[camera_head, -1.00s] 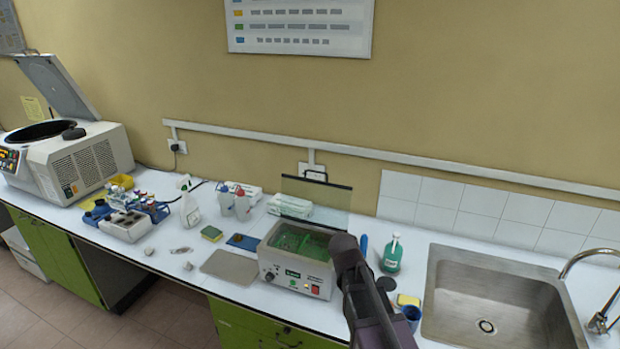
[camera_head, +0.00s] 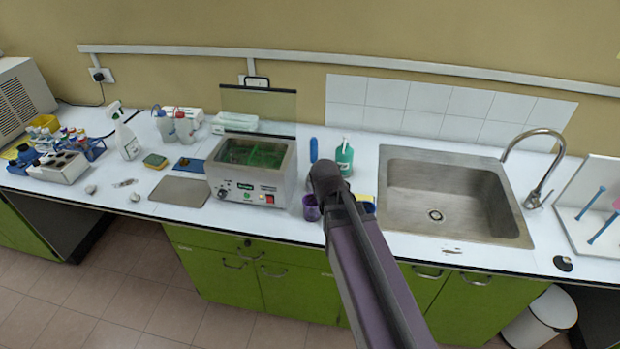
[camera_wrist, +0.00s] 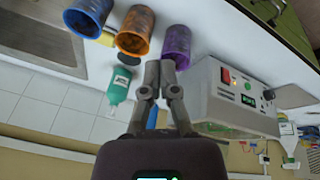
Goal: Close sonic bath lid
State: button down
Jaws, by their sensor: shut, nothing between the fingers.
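The sonic bath (camera_head: 247,192) is a silver box with a front panel, a red switch and green contents, near the middle of the bench. Its lid (camera_head: 268,105) is a see-through pane with a dark edge and handle, standing upright behind the open bath. In the wrist view, the bath (camera_wrist: 228,92) is at the right, beside my gripper (camera_wrist: 161,68). My gripper's fingers are together and empty, apart from the bath. In the head view my arm points to the bath's right, and the fingers cannot be made out.
Purple (camera_wrist: 176,45), orange (camera_wrist: 135,32) and blue (camera_wrist: 86,18) cups stand near my fingers. A green bottle (camera_head: 344,158) and a sink (camera_head: 440,195) are right of the bath. A grey plate (camera_head: 180,192) lies left of it, and white bottles (camera_head: 128,143) stand farther left.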

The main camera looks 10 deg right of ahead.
jog(key=s+d+f+m+g+y+b, duration=0.1)
jog(key=s+f+g+b, duration=0.1)
jog(key=s, duration=0.6)
notch_tip(320, 180, down, 3)
jog(key=shift+s+r+m+g+y+b, duration=0.1)
jog(key=shift+s+m+g+y+b, duration=0.25)
jog(key=shift+g, duration=0.45)
jog(key=shift+d, duration=0.1)
